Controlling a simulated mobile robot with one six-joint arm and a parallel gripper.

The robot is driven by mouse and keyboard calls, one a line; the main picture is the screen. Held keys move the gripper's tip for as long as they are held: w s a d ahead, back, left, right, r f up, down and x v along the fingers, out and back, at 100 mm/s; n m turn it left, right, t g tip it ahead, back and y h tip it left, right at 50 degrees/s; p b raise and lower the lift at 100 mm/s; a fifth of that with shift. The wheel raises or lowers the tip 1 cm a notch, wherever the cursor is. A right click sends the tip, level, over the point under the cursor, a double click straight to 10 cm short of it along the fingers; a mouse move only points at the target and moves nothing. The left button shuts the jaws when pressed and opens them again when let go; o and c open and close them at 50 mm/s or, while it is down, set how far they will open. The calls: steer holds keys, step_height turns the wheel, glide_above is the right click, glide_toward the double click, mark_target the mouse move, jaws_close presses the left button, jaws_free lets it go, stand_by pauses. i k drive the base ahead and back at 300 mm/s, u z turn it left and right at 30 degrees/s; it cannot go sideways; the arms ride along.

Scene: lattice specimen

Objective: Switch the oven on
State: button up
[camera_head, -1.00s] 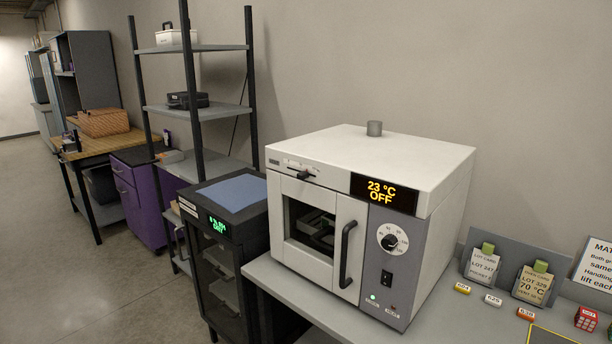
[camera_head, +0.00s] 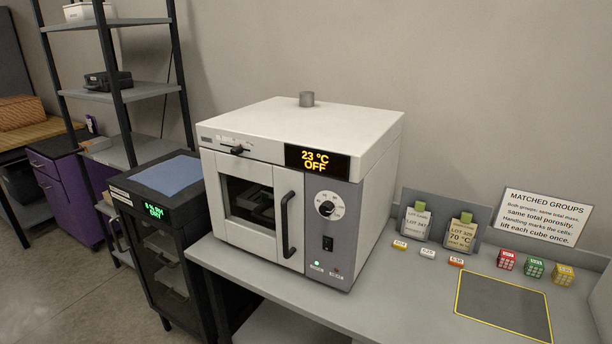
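The white oven (camera_head: 355,138) stands on the grey bench. Its display (camera_head: 317,160) reads 23 °C and OFF. Below the display is a round temperature dial (camera_head: 327,206), and under that a small black rocker switch (camera_head: 327,243). A green light (camera_head: 317,264) glows low on the panel, and a dark reddish lamp (camera_head: 337,270) sits beside it. The oven door (camera_head: 249,209) is shut, with a black vertical handle (camera_head: 288,224) at its right edge. Behind the window, racks show dimly. My gripper is not in view.
Two lot cards (camera_head: 460,235) lean in a grey holder right of the oven, with small labelled tags before them. Red, green and yellow cubes (camera_head: 534,267) stand behind a yellow-outlined dark mat (camera_head: 503,305). A black cabinet (camera_head: 152,250) and shelves (camera_head: 135,91) stand left.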

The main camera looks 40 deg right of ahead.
mark_target(327, 243)
steer(key=u, duration=0.45)
steer(key=k, duration=1.35)
steer(key=u, duration=1)
steer(key=i, duration=1.2)
steer(key=z, duration=0.4)
steer(key=i, duration=0.6)
steer(key=z, duration=0.3)
